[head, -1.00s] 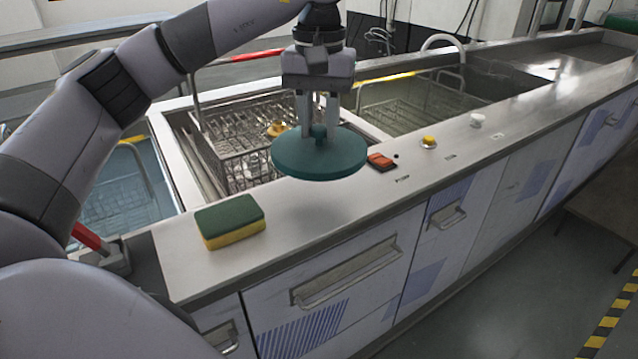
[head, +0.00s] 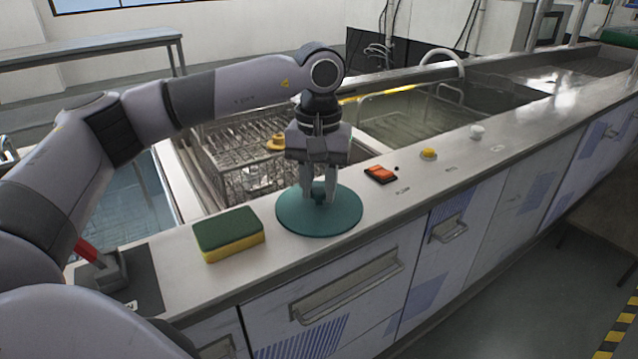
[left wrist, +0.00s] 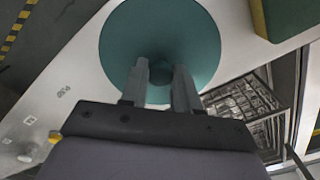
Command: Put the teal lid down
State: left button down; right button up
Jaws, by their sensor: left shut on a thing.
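The teal lid (head: 341,221) is a round disc with a knob at its middle. In the head view it lies flat at the counter's (head: 180,262) front strip, right of the sponge, and looks to be on or very close to the surface. My left gripper (head: 319,198) points down over it and is shut on the knob. In the left wrist view the lid (left wrist: 190,35) fills the upper middle, with the fingertips at its centre. The knob is mostly hidden by the fingers. My right gripper is not in view.
A green and yellow sponge (head: 229,235) lies just left of the lid. An orange-red switch (head: 381,175), a yellow button (head: 429,154) and a white knob (head: 477,131) sit to the right. Behind are tanks and a wire basket (head: 240,165). A red-handled lever (head: 100,262) stands at the left.

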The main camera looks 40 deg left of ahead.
aim_at(319, 190)
pick_arm(q)
jog(key=shift+f, duration=0.2)
jog(key=c, duration=0.8)
grip_release()
jog(key=shift+r, duration=0.1)
notch_tip(319, 190, up, 12)
jog(key=shift+r+p, duration=0.15)
jog(key=shift+p, duration=0.65)
